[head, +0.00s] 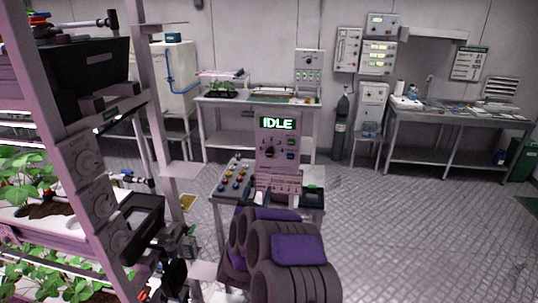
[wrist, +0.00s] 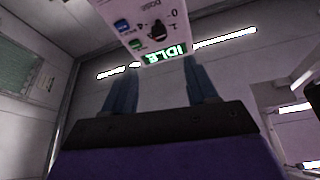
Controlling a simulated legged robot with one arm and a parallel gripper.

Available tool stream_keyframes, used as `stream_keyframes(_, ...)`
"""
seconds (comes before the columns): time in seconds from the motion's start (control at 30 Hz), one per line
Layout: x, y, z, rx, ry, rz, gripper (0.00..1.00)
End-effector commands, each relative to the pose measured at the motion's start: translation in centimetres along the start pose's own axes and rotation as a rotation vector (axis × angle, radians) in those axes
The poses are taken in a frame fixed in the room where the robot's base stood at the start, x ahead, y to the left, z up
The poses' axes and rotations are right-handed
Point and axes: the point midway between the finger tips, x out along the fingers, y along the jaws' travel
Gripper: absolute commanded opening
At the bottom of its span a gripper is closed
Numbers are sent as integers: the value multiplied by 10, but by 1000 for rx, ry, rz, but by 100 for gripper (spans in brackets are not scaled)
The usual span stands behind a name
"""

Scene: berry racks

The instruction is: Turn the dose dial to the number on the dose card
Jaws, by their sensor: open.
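The control panel (head: 278,133) stands upright on a small cart in the head view, its display (head: 277,123) reading IDLE. It shows upside down at the top of the wrist view, with a black dial knob (wrist: 158,30), a blue button (wrist: 122,25), a green button (wrist: 136,44) and the display (wrist: 165,53). A label there reads DOSE; the dial's numbers are too small to read. My gripper (wrist: 160,82) is open and empty, its two fingers pointing up toward the panel, apart from the knob. I cannot pick out the dose card for certain.
A side console (head: 236,178) with coloured buttons sits left of the panel. A plant rack (head: 90,170) stands close at left. A bench (head: 258,98) is behind, and a steel table (head: 460,118) is at right. The floor (head: 410,220) at right is clear.

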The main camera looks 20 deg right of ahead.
Motion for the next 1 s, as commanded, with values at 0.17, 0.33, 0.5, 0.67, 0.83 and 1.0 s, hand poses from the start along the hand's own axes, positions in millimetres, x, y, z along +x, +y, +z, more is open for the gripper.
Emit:
stream_keyframes(0.17, 30, 2, 1, 1, 2, 3, 58)
stream_keyframes(0.33, 61, 1, 1, 2, 2, 2, 58)
stream_keyframes(0.5, 89, 2, 2, 2, 1, 2, 58)
stream_keyframes(0.67, 114, 2, 2, 2, 0, 2, 58)
stream_keyframes(0.83, 137, 2, 1, 2, 1, 2, 58)
stream_keyframes(1.0, 153, 1, 0, 4, 0, 1, 58)
